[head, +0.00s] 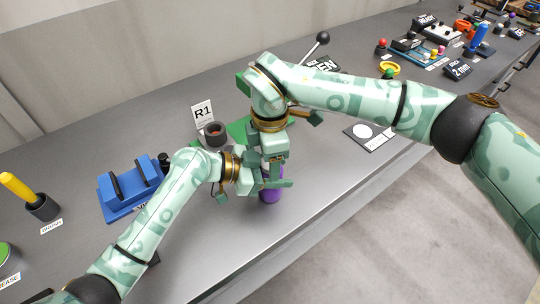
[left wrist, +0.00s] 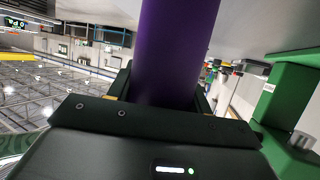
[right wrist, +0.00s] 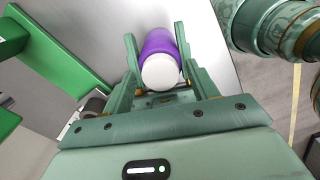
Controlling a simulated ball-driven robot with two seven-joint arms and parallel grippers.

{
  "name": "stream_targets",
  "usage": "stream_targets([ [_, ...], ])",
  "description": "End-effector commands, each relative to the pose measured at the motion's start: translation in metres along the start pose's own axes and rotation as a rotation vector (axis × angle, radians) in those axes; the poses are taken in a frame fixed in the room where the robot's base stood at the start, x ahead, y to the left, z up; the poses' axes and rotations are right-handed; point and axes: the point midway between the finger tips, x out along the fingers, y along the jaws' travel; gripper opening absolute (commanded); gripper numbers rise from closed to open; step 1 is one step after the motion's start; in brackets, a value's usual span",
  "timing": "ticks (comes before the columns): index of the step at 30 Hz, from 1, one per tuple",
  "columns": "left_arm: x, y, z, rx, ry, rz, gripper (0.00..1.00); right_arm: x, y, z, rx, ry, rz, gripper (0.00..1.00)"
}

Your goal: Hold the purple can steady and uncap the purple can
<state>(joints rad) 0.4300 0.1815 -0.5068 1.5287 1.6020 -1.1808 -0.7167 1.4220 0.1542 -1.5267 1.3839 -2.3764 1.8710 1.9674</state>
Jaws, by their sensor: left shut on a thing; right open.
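The purple can (head: 270,190) stands near the front edge of the bench, partly hidden by my grippers in the head view. My left gripper (head: 278,184) is shut on the can's body from the left side; the purple body fills the space between its fingers in the left wrist view (left wrist: 170,60). My right gripper (right wrist: 158,62) is open above the can, its fingers on either side of it. In the right wrist view the can's white cap (right wrist: 161,72) faces the camera between those fingers, with gaps visible beside it.
A green frame (right wrist: 40,50) stands close behind the grippers. A small dark cup (head: 215,133) and the R1 sign (head: 203,113) are behind left. A blue holder (head: 130,190) sits at left. The bench front right of the can is clear.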

Motion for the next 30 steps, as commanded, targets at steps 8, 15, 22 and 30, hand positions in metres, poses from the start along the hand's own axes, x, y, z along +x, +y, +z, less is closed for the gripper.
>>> stream_targets([
  [8,0.000,0.000,0.000,-0.001,0.000,0.000,0.00,-0.033,0.001,0.000,0.000,0.000,0.004,0.59],
  [15,0.000,0.000,0.000,-0.001,0.000,0.000,0.00,-0.045,0.000,0.000,0.000,0.000,0.000,0.59],
  [22,0.000,0.000,0.000,-0.001,0.000,0.000,0.75,-0.044,0.000,0.000,0.000,0.000,0.000,0.59],
  [30,-0.003,0.000,0.000,0.000,-0.001,-0.001,0.75,-0.045,0.000,0.000,0.000,0.000,0.000,0.59],
])
